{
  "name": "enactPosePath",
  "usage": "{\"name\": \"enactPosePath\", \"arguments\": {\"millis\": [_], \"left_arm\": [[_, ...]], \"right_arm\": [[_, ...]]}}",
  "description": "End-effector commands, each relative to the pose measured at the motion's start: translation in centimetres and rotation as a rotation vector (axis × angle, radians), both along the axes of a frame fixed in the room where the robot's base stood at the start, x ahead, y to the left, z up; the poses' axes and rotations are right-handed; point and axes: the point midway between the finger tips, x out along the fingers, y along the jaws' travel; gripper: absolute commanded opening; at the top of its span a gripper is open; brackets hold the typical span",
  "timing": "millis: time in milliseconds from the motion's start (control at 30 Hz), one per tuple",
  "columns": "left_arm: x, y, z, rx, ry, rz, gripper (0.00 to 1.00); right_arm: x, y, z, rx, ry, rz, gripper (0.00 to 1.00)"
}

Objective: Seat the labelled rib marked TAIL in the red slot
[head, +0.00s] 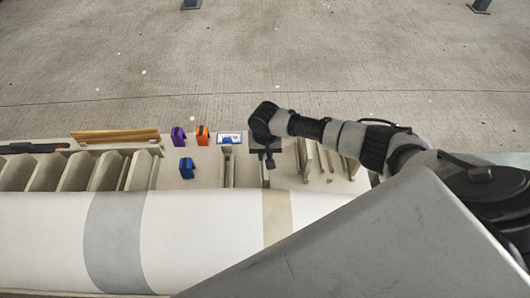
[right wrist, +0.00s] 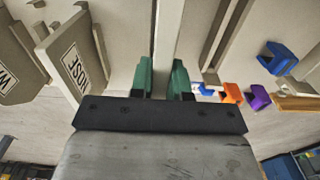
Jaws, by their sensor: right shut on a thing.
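My right gripper (head: 265,152) is over the bench, just behind the white mould skin. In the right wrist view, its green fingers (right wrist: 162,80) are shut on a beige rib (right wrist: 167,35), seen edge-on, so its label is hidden. A rib marked NOSE (right wrist: 72,68) stands to its left in that view. Another labelled rib (right wrist: 8,70) is at the left edge, its label cut off with only an M-like letter showing. I cannot make out a TAIL label or a red slot in either view. My left gripper is not in view.
Orange (head: 202,135), purple (head: 178,136) and blue (head: 187,168) clamp-like pieces sit left of the gripper. Wooden strips (head: 115,135) lie farther left. The white mould (head: 180,235) fills the front. Upright ribs stand close on the gripper's right.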

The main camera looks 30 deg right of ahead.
Motion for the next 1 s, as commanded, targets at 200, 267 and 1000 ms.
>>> {"name": "enactPosePath", "arguments": {"millis": [200, 267, 1000], "left_arm": [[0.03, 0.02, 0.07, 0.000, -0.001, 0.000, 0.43], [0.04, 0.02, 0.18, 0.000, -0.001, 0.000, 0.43], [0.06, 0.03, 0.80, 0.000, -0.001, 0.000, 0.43]], "right_arm": [[0.05, -0.01, 0.10, 0.000, -0.001, 0.000, 0.00], [0.05, -0.01, 0.13, 0.000, -0.001, -0.001, 0.00], [0.06, -0.04, 0.07, 0.000, -0.001, 0.000, 0.00]]}}
